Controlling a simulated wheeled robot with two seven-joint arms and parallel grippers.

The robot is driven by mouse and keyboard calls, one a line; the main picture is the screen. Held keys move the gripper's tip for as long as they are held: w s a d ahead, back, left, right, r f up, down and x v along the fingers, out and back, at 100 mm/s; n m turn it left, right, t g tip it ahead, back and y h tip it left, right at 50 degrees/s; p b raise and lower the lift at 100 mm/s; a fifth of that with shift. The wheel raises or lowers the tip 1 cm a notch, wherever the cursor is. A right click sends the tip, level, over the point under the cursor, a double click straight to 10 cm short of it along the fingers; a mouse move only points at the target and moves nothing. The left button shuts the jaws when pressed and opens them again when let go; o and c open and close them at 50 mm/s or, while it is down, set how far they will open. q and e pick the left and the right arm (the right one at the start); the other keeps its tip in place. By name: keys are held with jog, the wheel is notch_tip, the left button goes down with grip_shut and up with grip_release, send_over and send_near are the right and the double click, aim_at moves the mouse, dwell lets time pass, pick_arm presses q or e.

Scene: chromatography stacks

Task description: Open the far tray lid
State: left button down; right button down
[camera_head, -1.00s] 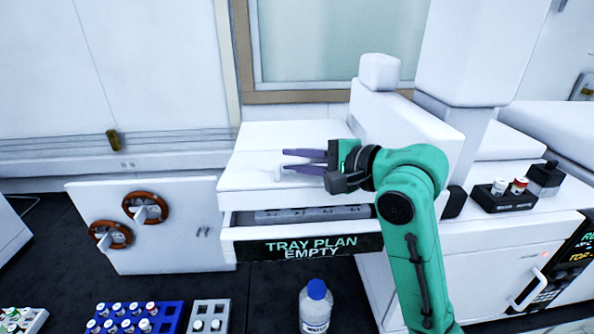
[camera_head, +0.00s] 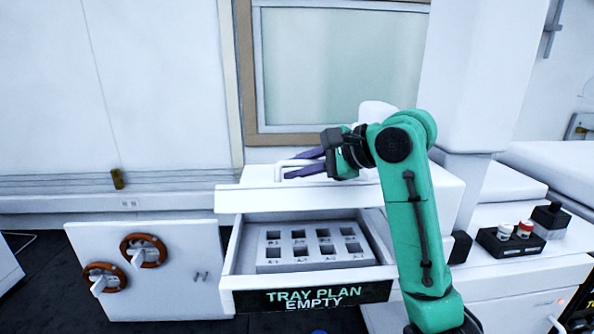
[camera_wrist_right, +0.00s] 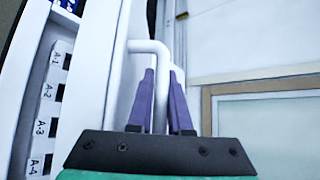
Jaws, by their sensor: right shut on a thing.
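The far tray lid (camera_head: 300,199) is a white panel raised above an open drawer (camera_head: 229,262), whose front reads "TRAY PLAN EMPTY". Below the lid shows a grey tray block (camera_head: 315,267) with several empty square slots. My right gripper (camera_head: 296,165) is shut on the lid's white bar handle (camera_head: 283,163). In the right wrist view its purple fingers (camera_wrist_right: 163,82) lie on either side of the handle (camera_wrist_right: 148,46). The slot labels show at the left of that view. My left gripper is not in view.
Two brown ring handles (camera_head: 143,251) are on a white panel at left. A small black rack (camera_head: 510,244) with vials stands on the right-hand counter. A framed window (camera_head: 340,65) is behind. Dark floor or bench shows at lower left.

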jog(key=c, duration=1.1)
grip_release()
jog(key=shift+w, duration=0.1)
jog(key=shift+a, duration=0.1)
jog(key=shift+d, duration=0.2)
jog(key=b+v, duration=0.5)
jog(key=v, duration=0.9)
